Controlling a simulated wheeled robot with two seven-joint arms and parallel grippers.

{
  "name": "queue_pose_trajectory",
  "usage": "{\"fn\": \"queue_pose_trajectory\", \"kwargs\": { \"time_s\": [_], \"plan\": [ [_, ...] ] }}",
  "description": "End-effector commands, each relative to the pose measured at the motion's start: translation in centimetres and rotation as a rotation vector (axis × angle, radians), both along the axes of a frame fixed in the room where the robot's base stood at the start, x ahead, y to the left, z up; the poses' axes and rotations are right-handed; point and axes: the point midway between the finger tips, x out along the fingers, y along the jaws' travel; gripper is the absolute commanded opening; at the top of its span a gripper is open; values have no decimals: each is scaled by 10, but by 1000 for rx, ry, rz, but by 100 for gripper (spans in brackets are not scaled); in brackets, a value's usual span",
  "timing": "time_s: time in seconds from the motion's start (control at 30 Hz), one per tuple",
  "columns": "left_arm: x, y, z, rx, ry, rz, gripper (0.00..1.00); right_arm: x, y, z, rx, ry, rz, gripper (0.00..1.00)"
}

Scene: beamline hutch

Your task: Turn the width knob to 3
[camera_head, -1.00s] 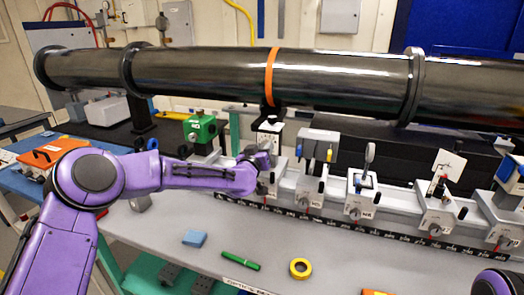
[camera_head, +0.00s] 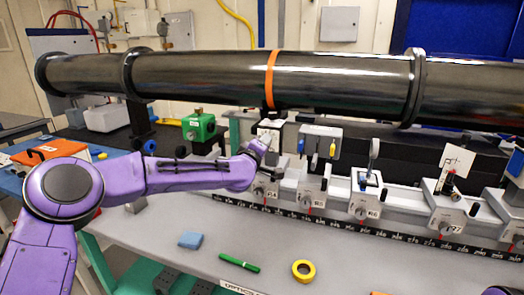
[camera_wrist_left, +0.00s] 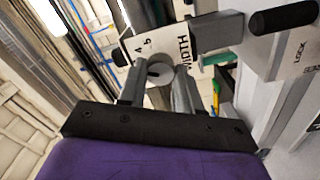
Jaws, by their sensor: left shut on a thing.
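The width knob (camera_wrist_left: 160,72) is a small grey round knob on a white plate marked WIDTH (camera_wrist_left: 184,50) in the left wrist view. Figures that look like 4 and 5 show beside it; its pointer is not readable. My left gripper (camera_wrist_left: 157,90) is shut on the knob, with one finger on each side. In the head view my left gripper (camera_head: 264,146) is at the front of a small white-topped unit (camera_head: 270,126) on the rail, hiding the knob there.
A long black beam pipe (camera_head: 200,75) runs above the rail (camera_head: 400,197). Carriages with clamps, including a grey unit (camera_head: 320,143), stand to the right.

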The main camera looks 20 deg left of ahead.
Motion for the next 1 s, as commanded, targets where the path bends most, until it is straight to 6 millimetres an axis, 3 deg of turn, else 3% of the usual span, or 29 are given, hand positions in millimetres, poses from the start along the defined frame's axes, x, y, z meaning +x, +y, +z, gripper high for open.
{"fn": "queue_pose_trajectory", "kwargs": {
  "time_s": [0.4,0.87,0.9,0.97,1.0],
  "plan": [
    [0,1,-1,-143,6,0,3,0,0,-11,0,0,0,43],
    [0,0,-1,-154,7,0,3,0,0,-12,0,0,0,43],
    [0,0,-1,-154,7,0,40,0,0,-12,0,0,0,43],
    [0,0,-1,-154,7,0,59,0,0,-12,0,0,0,43],
    [0,0,-1,-154,7,0,59,0,0,-12,0,0,0,43]
  ]
}}
